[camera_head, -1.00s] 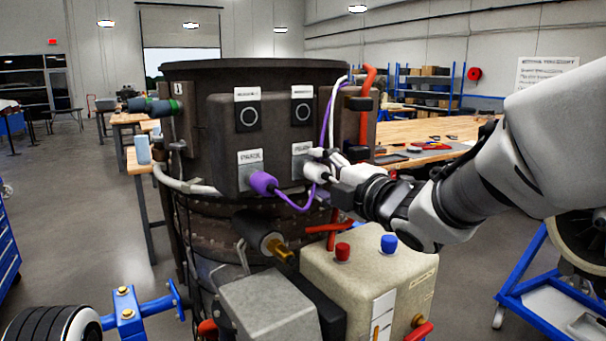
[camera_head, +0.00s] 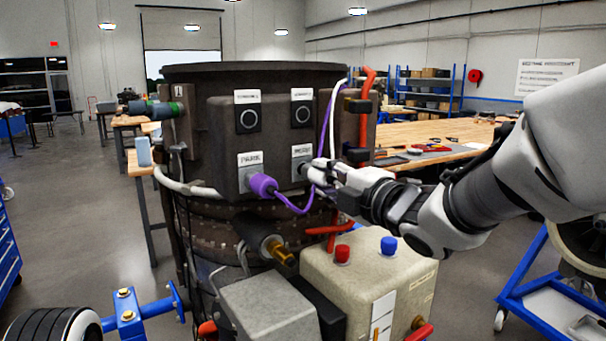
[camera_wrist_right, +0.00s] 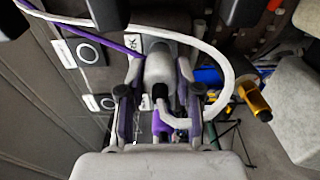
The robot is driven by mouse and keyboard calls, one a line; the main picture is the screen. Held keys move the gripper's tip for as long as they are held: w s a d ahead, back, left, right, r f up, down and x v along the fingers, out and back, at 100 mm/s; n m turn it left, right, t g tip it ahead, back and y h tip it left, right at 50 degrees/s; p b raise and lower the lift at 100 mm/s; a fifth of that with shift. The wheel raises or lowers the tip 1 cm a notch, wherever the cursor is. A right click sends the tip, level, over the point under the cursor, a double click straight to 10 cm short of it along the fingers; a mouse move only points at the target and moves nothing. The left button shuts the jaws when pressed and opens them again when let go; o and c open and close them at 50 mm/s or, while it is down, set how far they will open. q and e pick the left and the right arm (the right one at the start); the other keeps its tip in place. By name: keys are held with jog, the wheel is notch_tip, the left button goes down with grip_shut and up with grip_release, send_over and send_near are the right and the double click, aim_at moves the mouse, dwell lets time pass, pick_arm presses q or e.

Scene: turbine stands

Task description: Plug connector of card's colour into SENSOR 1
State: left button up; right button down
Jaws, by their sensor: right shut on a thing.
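The dark panel box (camera_head: 222,120) has two round black sockets on top, left (camera_head: 248,118) and right (camera_head: 302,113), both empty. Their labels are too blurred to read surely. The purple connector (camera_head: 262,184) sits at the lower left plate, with its purple cable looping right. My right gripper (camera_head: 318,172) is at the lower right plate, shut on the white connector, which it mostly hides in the head view. No coloured card is clearly seen. My left gripper is out of view.
White and purple cables hang by the panel's right side, near an orange-red pipe (camera_head: 367,85). A beige box (camera_head: 370,275) with red and blue knobs stands below my right arm. A brass-tipped fitting (camera_head: 272,247) juts out under the panel. Space before the upper sockets is clear.

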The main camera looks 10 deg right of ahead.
jog(key=shift+p+v, duration=0.6)
jog(key=shift+v, duration=0.8)
jog(key=shift+w+f, duration=0.1)
jog(key=shift+w, duration=0.05)
